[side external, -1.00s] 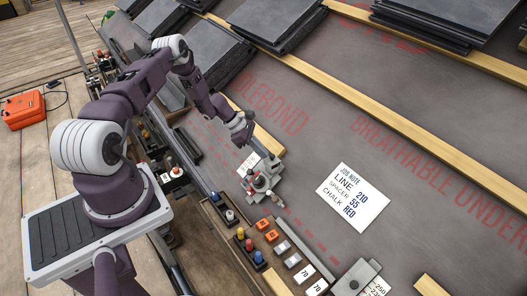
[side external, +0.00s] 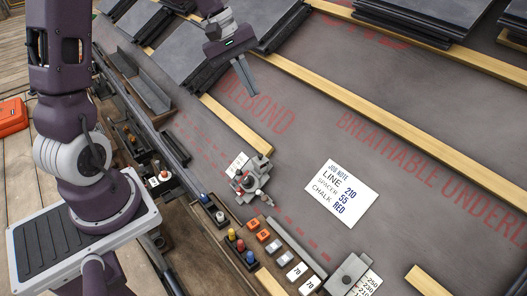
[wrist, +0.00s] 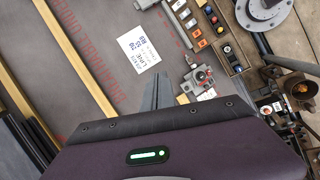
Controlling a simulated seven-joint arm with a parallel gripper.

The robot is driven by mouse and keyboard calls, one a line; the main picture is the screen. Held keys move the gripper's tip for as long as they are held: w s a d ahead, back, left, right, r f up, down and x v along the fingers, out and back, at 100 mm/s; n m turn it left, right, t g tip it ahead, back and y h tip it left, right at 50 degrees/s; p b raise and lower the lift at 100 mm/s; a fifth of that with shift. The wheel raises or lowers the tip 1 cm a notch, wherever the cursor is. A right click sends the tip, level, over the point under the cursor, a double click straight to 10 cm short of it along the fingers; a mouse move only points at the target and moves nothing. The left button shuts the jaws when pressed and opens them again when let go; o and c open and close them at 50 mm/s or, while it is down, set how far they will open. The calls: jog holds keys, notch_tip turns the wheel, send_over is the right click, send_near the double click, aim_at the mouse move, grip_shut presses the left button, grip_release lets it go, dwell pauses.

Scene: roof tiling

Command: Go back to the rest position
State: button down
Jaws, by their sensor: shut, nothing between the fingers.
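My gripper (side external: 247,76) is raised above the roof, near the dark slates at the top of the side view. Its fingers are shut and hold nothing. In the wrist view my gripper's fingers (wrist: 158,92) point out over the grey underlay, apart from everything there. A grey metal device (side external: 250,181) with a knob stands on the underlay by a short scale card; it also shows in the wrist view (wrist: 200,78). The job note card (side external: 341,193) lies flat on the underlay and reads line 210, spacer 55, chalk red.
Wooden battens (side external: 395,108) cross the underlay. Dark slates (side external: 180,50) lie stacked at the top. A rack of coloured and numbered blocks (side external: 262,237) sits at the lower edge. A second metal device (side external: 348,274) with a scale stands at the bottom right. Dashed red marks run along the underlay.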

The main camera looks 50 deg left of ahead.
jog(key=s+d+r+m+y, duration=0.2)
jog(key=s+d+r+m, duration=0.55)
jog(key=s+d, duration=0.2)
jog(key=s+r+m+t+y, duration=0.1)
jog(key=s+m, duration=0.4)
jog(key=s, duration=0.8)
jog(key=shift+s+d+r+m+t+y, duration=0.2)
jog(key=shift+s+d+m+t+y, duration=0.15)
jog(key=shift+t, duration=0.45)
